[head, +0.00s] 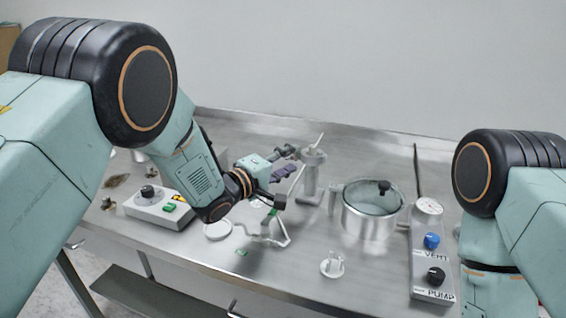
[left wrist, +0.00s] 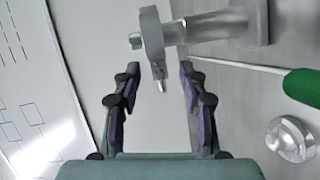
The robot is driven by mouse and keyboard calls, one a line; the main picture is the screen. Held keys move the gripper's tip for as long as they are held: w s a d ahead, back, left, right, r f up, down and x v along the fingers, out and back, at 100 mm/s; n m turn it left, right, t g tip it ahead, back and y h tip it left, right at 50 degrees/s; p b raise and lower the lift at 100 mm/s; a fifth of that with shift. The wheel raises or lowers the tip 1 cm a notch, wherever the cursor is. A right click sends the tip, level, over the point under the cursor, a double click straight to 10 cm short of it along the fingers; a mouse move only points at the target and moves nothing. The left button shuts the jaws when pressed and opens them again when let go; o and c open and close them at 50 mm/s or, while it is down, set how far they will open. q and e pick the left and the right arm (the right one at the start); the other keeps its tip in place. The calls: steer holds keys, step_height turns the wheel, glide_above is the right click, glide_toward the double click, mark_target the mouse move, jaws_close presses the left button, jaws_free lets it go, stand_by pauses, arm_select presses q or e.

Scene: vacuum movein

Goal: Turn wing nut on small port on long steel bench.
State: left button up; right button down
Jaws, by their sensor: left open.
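The small port (head: 313,172) is a grey metal post on the long steel bench (head: 305,280), with a side stem. In the left wrist view its post (left wrist: 255,20) is at the top, and a flat grey wing nut (left wrist: 152,38) sits on the stem's end. My left gripper (head: 287,168) is beside the port in the head view. In the left wrist view my left gripper (left wrist: 159,68) is open, with purple-padded fingers either side of the nut's lower tip. I cannot tell whether either finger touches it. My right gripper is out of view.
A glass-lidded steel pot (head: 368,218) stands right of the port, beside a gauge and pump panel (head: 430,265). A white control box (head: 158,205) is at left. A green-handled tool (left wrist: 303,87) and a round metal knob (left wrist: 290,138) lie near the left gripper. The front bench middle is mostly clear.

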arm_select(q)
steer(key=v, duration=1.1)
steer(key=shift+s+a, duration=0.3)
steer(key=shift+a, duration=0.05)
